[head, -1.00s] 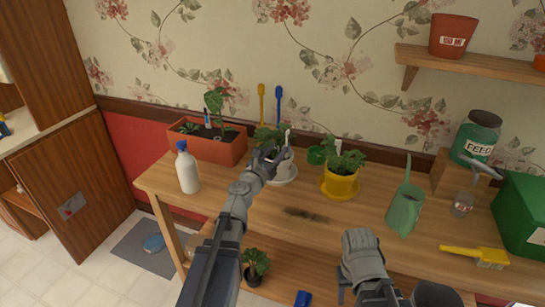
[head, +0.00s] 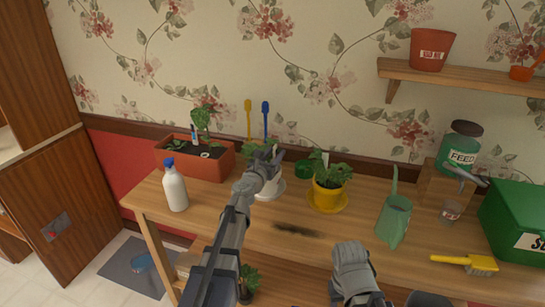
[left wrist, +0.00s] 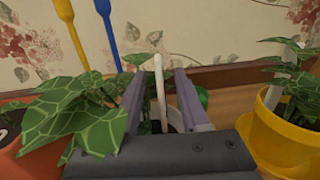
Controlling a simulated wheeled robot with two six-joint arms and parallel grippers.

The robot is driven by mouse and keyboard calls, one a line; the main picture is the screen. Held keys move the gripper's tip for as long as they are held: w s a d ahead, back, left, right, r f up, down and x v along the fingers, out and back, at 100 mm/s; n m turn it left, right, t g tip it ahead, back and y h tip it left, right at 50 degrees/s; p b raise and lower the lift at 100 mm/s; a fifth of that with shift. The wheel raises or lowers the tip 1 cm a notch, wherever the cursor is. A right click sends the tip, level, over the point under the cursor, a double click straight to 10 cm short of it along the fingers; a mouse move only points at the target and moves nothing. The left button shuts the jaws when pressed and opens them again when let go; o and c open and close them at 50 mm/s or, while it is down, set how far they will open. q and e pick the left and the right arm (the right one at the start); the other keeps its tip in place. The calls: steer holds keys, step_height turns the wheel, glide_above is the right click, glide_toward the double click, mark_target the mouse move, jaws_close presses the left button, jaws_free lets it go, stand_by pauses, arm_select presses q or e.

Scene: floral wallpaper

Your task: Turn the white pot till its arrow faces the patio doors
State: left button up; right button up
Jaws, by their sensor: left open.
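The white pot (head: 270,187) stands on a white saucer on the wooden bench, partly hidden behind my left arm. Its leafy plant also shows in the left wrist view (left wrist: 75,115). My left gripper (head: 273,154) is at the plant's height above the pot. In the left wrist view its open fingers (left wrist: 162,100) stand on either side of a white upright stick (left wrist: 159,85). I cannot tell whether they touch it. No arrow on the pot shows, and no patio doors are in view. My right gripper (head: 350,280) is low at the bench's front, its jaws unclear.
A yellow pot (head: 326,196) stands close on the right. A white bottle (head: 174,190) and an orange planter (head: 208,165) are on the left. A watering can (head: 394,220), a yellow brush (head: 468,263) and a green box (head: 515,218) are farther right.

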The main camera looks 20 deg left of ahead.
arm_select(q)
jaws_close()
stand_by(1.3)
